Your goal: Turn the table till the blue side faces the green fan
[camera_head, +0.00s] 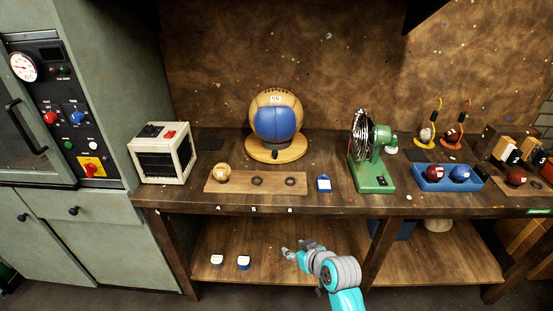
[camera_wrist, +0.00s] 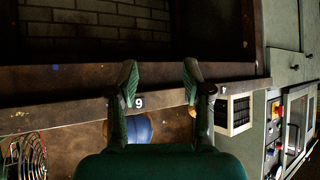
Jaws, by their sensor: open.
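A large tan and blue leather ball (camera_head: 277,118) sits on a round wooden turntable (camera_head: 262,155) at the back of the workbench. My gripper (camera_head: 293,250) is open and empty, low in front of the bench and well apart from the turntable. Its two fingers (camera_wrist: 159,82) are spread in the wrist view.
A wooden strip (camera_head: 240,188) with a small tan ball and dark rings lies before the turntable. A cream heater (camera_head: 162,153) stands left. The bench edge overhangs a lower shelf (camera_head: 340,265).

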